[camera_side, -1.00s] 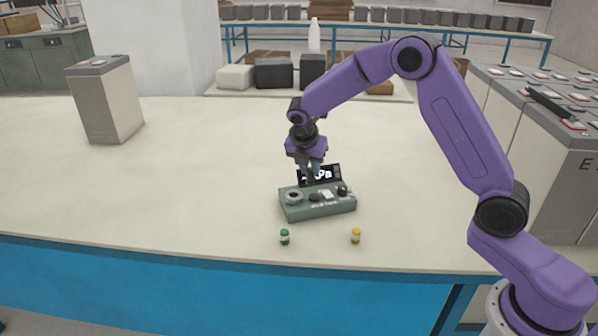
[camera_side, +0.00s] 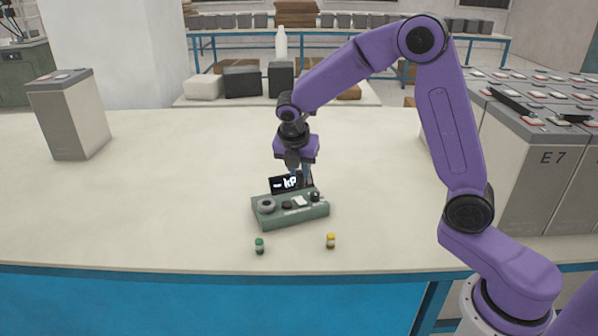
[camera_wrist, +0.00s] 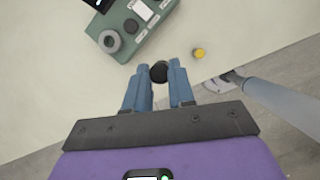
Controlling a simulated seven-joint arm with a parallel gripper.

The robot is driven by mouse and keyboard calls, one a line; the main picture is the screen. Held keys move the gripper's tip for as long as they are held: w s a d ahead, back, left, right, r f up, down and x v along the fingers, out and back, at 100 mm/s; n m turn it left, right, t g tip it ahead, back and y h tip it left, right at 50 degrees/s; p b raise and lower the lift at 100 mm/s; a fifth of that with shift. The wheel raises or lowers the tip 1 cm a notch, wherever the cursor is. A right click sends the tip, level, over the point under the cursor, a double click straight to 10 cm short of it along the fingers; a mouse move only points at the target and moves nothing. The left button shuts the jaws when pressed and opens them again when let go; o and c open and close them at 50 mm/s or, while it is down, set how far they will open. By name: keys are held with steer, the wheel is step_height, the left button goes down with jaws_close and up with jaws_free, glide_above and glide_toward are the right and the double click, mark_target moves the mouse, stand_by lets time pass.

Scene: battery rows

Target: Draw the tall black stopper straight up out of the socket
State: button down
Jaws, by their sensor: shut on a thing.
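My gripper (camera_side: 299,174) is above the rear of the box, fingers pointing down. In the wrist view its blue fingers (camera_wrist: 161,84) are shut on a round black piece, the stopper (camera_wrist: 159,71). The stopper appears clear of the box (camera_wrist: 152,38) in that view. Its lower end is hard to make out in the side view. I cannot tell which opening is its socket.
A green-capped vial (camera_side: 259,246) and a yellow-capped vial (camera_side: 331,241) stand in front of the box, near the table's front edge. A lit display (camera_side: 289,183) rises behind the box. A grey battery block (camera_side: 70,115) stands at left. The table (camera_side: 160,190) is otherwise largely clear.

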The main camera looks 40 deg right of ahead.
mark_target(300, 173)
steer(key=shift+r, duration=1.5)
